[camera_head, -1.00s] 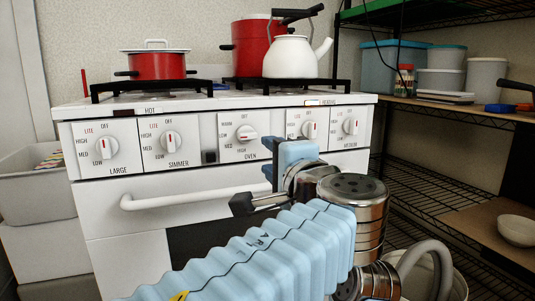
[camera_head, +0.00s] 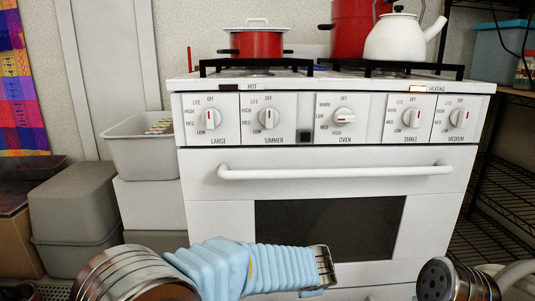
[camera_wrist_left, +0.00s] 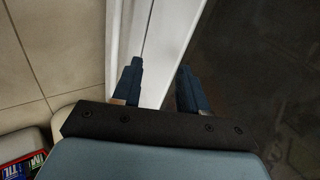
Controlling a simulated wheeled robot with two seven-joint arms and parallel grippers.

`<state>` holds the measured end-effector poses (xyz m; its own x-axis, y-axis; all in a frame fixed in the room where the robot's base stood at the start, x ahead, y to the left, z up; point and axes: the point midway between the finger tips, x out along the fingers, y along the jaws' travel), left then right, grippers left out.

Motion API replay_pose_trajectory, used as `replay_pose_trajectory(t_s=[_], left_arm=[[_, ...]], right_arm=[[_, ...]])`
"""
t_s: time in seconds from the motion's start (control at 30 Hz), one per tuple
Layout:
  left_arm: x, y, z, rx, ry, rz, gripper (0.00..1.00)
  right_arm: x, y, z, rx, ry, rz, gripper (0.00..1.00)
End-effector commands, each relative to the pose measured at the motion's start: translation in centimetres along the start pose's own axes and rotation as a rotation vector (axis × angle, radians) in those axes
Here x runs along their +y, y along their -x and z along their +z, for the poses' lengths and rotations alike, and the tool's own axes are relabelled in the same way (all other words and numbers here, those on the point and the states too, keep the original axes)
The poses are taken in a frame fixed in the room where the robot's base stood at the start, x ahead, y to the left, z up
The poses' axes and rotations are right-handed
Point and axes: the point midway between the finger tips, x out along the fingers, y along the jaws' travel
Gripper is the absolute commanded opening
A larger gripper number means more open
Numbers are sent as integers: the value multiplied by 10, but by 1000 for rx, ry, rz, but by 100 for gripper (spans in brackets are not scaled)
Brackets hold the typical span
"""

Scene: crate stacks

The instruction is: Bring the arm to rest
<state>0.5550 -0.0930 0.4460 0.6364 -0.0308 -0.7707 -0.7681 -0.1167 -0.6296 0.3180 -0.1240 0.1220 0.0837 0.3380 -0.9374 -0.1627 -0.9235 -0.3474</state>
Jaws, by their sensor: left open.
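My left arm comes in low from the left in the head view, in a ribbed light-blue sleeve with steel joints, below the oven handle. Its gripper cannot be made out there. In the left wrist view my left gripper (camera_wrist_left: 158,88) shows two dark blue fingers, apart and with nothing between them. A white edge and floor tiles lie beyond the fingers. The white stove (camera_head: 215,215) stands ahead, with a row of knobs and a closed oven door with a horizontal handle (camera_head: 335,172). My right gripper is not seen.
A red pot (camera_head: 262,45) and a white kettle (camera_head: 395,40) stand on the stove top, with a taller red pot (camera_head: 350,22) behind. Grey bins (camera_head: 72,205) are stacked at the left. A wire shelf (camera_head: 510,185) is at the right.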

Motion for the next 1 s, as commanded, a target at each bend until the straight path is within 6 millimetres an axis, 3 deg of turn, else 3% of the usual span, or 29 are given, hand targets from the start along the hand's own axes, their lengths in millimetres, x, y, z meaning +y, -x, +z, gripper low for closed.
replay_pose_trajectory(t_s=[0.03, 0.1, 0.23, 0.4, 0.6, 0.73, 0.77, 0.8, 1.0], left_arm=[[29, -30, 26, -10, 67, 103, 43], [73, -62, 57, -10, 186, 245, 43], [159, -102, 116, -25, 495, 486, 43], [249, -116, 176, -84, 950, 668, 43], [323, -107, 232, -221, 1427, 716, 43], [363, -91, 264, -346, 1686, 688, 43], [361, -82, 266, -359, 1715, 678, 43], [347, -72, 261, -346, 1699, 678, 43], [320, -38, 255, -344, 1689, 682, 43]], right_arm=[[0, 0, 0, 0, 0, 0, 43], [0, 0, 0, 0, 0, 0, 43], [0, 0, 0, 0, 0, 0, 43], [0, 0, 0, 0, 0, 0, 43], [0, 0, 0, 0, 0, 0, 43], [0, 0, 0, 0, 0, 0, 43], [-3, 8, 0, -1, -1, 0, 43], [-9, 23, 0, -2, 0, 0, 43], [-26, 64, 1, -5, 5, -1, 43]])
